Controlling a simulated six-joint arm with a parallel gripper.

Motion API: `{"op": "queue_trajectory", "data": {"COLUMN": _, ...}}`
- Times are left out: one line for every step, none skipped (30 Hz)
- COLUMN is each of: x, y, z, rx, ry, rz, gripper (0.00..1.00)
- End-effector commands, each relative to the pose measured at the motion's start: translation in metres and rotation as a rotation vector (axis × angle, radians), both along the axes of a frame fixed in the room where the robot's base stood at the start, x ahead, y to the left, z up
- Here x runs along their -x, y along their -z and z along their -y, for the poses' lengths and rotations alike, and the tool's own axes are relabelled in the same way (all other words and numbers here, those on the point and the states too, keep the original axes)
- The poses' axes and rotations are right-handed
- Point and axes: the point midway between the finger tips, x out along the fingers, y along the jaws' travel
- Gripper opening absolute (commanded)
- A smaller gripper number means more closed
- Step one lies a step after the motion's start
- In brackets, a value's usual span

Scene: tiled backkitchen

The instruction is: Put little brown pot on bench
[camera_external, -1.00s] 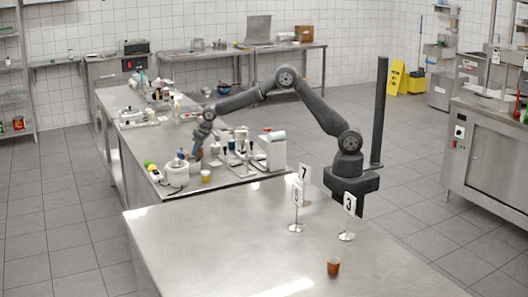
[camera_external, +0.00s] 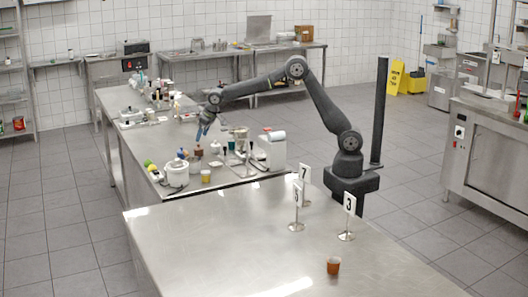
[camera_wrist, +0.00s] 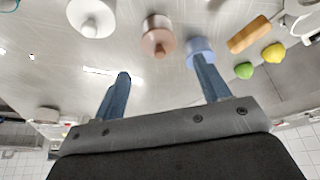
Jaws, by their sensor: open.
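A small brown pot (camera_wrist: 158,36) with a knob-like top stands on the steel bench in the wrist view, just beyond the gap between my fingers. It seems to be the small brown shape (camera_external: 198,151) under my gripper in the external view. My gripper (camera_external: 203,132) is open and empty above it. The two blue fingers of my gripper (camera_wrist: 161,67) are wide apart and do not hold the pot. A separate amber-brown cup (camera_external: 333,266) stands on the near steel bench (camera_external: 230,235). Which bench is meant is not clear.
In the wrist view a blue object (camera_wrist: 201,46) sits by the right fingertip, and a white pot (camera_wrist: 92,17) stands left. A wooden block (camera_wrist: 249,35), a yellow fruit (camera_wrist: 273,52) and a green fruit (camera_wrist: 243,70) lie right. Number stands (camera_external: 347,218) occupy the near bench; its middle is clear.

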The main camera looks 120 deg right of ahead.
Motion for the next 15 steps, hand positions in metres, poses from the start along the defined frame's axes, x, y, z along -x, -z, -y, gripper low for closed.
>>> {"op": "queue_trajectory", "data": {"x": 0.003, "y": -0.009, "z": -0.003, "rx": 0.001, "ry": 0.000, "rz": 0.001, "gripper": 0.69}}
{"op": "queue_trajectory", "data": {"x": 0.004, "y": -0.014, "z": -0.004, "rx": 0.001, "ry": 0.000, "rz": 0.002, "gripper": 0.69}}
{"op": "queue_trajectory", "data": {"x": 0.005, "y": -0.019, "z": -0.006, "rx": 0.001, "ry": 0.000, "rz": 0.001, "gripper": 0.69}}
{"op": "queue_trajectory", "data": {"x": 0.006, "y": -0.022, "z": -0.007, "rx": 0.000, "ry": 0.000, "rz": 0.000, "gripper": 0.69}}
{"op": "queue_trajectory", "data": {"x": 0.007, "y": -0.024, "z": -0.007, "rx": -0.001, "ry": 0.000, "rz": -0.001, "gripper": 0.69}}
{"op": "queue_trajectory", "data": {"x": 0.008, "y": -0.027, "z": -0.008, "rx": -0.001, "ry": 0.000, "rz": -0.001, "gripper": 0.69}}
{"op": "queue_trajectory", "data": {"x": 0.009, "y": -0.029, "z": -0.009, "rx": 0.000, "ry": 0.000, "rz": 0.000, "gripper": 0.69}}
{"op": "queue_trajectory", "data": {"x": 0.009, "y": -0.031, "z": -0.009, "rx": 0.000, "ry": 0.000, "rz": 0.000, "gripper": 0.69}}
{"op": "queue_trajectory", "data": {"x": 0.010, "y": -0.032, "z": -0.010, "rx": -0.001, "ry": 0.000, "rz": -0.001, "gripper": 0.69}}
{"op": "queue_trajectory", "data": {"x": 0.010, "y": -0.033, "z": -0.010, "rx": -0.001, "ry": 0.000, "rz": -0.001, "gripper": 0.69}}
{"op": "queue_trajectory", "data": {"x": 0.010, "y": -0.033, "z": -0.010, "rx": -0.001, "ry": 0.000, "rz": -0.001, "gripper": 0.69}}
{"op": "queue_trajectory", "data": {"x": 0.010, "y": -0.033, "z": -0.010, "rx": -0.001, "ry": 0.000, "rz": -0.001, "gripper": 0.69}}
{"op": "queue_trajectory", "data": {"x": 0.010, "y": -0.033, "z": -0.010, "rx": -0.001, "ry": 0.000, "rz": -0.001, "gripper": 0.69}}
{"op": "queue_trajectory", "data": {"x": 0.010, "y": -0.033, "z": -0.010, "rx": -0.001, "ry": 0.000, "rz": -0.001, "gripper": 0.69}}
{"op": "queue_trajectory", "data": {"x": 0.010, "y": -0.033, "z": -0.010, "rx": -0.001, "ry": 0.000, "rz": -0.001, "gripper": 0.69}}
